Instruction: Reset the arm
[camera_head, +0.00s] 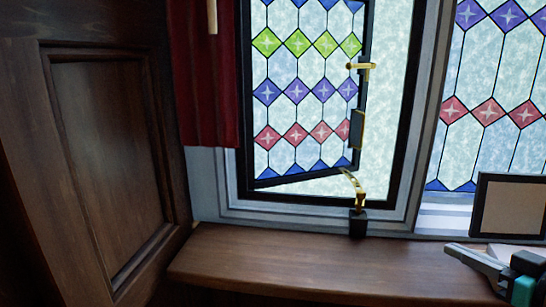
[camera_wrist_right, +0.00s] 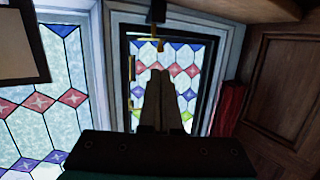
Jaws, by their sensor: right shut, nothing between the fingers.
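My right gripper (camera_head: 452,247) comes in at the lower right of the head view, above the right part of the wooden sill. It is shut and empty, and its fingers point left. In the right wrist view the closed fingers (camera_wrist_right: 160,72) point toward the stained-glass window, with nothing between them. The window sash (camera_head: 303,105) stands ajar in its frame, with a gap along its right and lower edges. A brass handle (camera_head: 360,66) sits on its right edge. My left gripper is not in view.
A brass stay on a black block (camera_head: 358,222) stands at the window's foot. A dark framed panel (camera_head: 508,206) is beside my right gripper. A red curtain (camera_head: 205,90) and wooden panelling (camera_head: 105,160) are at left. The sill (camera_head: 270,262) is clear left of the gripper.

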